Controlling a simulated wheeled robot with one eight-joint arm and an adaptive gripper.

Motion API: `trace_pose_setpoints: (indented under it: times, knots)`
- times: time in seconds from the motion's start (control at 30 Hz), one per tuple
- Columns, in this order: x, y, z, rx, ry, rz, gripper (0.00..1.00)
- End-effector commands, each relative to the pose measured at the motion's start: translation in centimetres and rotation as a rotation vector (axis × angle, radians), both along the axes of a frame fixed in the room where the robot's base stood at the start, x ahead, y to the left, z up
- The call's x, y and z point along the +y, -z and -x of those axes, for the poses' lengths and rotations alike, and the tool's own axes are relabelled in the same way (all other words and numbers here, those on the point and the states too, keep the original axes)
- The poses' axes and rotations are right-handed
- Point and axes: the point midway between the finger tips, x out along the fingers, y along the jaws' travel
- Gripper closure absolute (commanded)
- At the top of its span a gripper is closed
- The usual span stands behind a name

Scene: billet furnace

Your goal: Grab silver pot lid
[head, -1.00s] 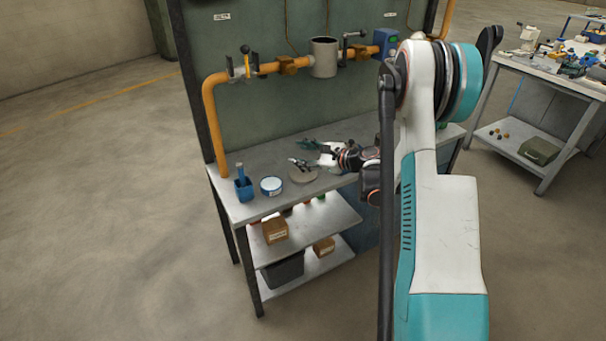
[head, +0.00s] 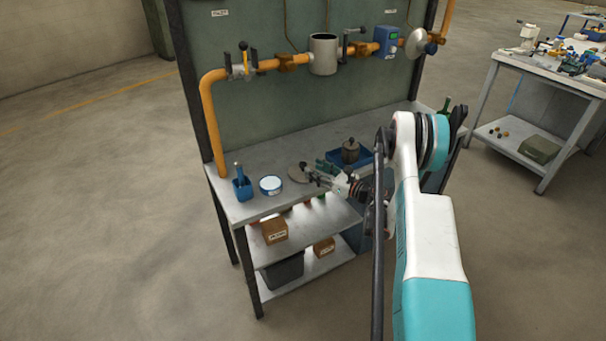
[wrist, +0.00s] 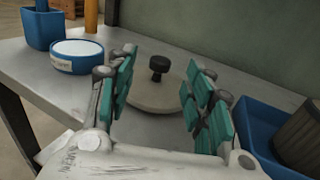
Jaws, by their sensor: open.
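The silver pot lid, a flat grey disc (head: 297,173) with a dark knob, lies on the workbench. In the wrist view the lid (wrist: 150,97) is straight ahead, its black knob (wrist: 158,66) pointing up between my two fingers. My gripper (head: 312,173) reaches in from the right, low over the bench, its tips at the lid's right side. It also shows in the wrist view (wrist: 160,62), with teal finger pads spread apart on either side of the knob. The fingers are open, and I see no contact with the knob.
A round blue-and-white tin (head: 271,185) and a blue holder (head: 242,188) stand left of the lid. A blue tray (head: 345,160) with a dark pot (head: 350,150) is at the right. A panel with an orange pipe (head: 207,120) rises behind the bench.

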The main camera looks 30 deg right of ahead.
Motion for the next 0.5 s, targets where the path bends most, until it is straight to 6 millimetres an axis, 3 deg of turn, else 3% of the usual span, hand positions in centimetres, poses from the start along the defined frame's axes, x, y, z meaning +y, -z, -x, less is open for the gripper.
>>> trace_pose_setpoints:
  times: [0.37,0.5]
  knots:
    - [1.1,0.3,-2.5,0.000,-0.002,0.001,0.53]
    - [1.8,0.8,-4.4,0.000,-0.002,0.001,0.53]
